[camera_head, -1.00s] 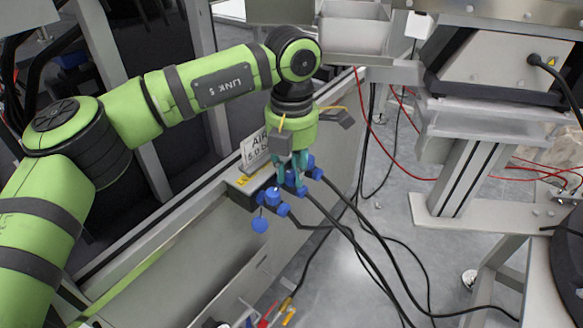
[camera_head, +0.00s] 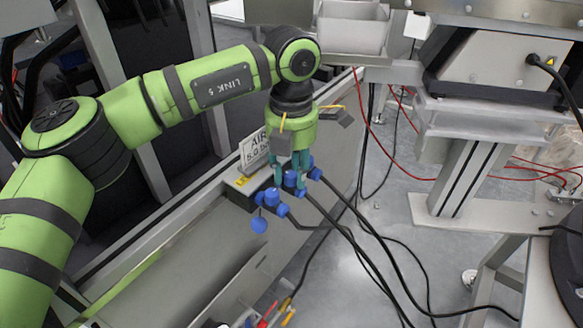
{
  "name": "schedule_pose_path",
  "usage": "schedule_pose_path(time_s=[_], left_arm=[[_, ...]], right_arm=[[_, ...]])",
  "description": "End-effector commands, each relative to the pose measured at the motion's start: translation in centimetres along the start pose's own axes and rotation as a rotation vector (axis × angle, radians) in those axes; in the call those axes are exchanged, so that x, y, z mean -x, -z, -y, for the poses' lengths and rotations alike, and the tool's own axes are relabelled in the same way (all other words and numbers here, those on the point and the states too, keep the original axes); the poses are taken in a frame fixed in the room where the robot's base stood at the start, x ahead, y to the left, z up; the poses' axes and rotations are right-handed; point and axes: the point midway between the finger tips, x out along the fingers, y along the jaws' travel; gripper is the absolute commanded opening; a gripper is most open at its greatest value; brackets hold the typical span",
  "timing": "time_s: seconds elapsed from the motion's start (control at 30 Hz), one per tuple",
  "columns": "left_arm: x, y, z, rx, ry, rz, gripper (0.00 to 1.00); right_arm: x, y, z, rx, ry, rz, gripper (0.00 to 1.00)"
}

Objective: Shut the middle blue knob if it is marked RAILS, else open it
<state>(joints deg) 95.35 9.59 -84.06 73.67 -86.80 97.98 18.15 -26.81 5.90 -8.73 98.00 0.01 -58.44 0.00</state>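A row of blue knobs sits on a dark valve block on the side ledge. The middle blue knob (camera_head: 290,180) is between the teal fingers of my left gripper (camera_head: 290,186), which points down over it from above. The fingers partly hide the knob, and I cannot tell whether they press on it or stand apart. Another blue knob (camera_head: 272,195) is to the left, and one (camera_head: 314,173) is to the right. I can read no RAILS marking on the middle knob. My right gripper is not in view.
A white sign (camera_head: 254,149) reading AIR 5.0 bar stands behind the knobs. A yellow label (camera_head: 242,181) lies by it. Black hoses (camera_head: 345,232) run down to the open floor at right.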

Motion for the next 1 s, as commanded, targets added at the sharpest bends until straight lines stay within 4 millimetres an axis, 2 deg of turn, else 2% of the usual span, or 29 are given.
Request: schedule_pose_path(time_s=[0.17, 0.4, 0.6, 0.77, 1.0], left_arm=[[1.7, -0.1, -0.1, 0.001, -0.002, 0.004, 0.36], [6.8, -0.1, 0.0, 0.002, -0.002, 0.004, 0.36], [10.3, -0.1, 0.1, 0.001, -0.001, 0.003, 0.36], [11.7, -0.1, 0.1, 0.000, 0.000, 0.001, 0.36], [12.0, 0.0, 0.1, -0.001, 0.001, 0.000, 0.36]], right_arm=[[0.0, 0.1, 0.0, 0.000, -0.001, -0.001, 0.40], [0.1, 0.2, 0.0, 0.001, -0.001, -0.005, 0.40], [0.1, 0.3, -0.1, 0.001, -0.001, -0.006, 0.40], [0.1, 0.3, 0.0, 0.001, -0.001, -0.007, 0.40], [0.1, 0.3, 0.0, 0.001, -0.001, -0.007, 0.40]])
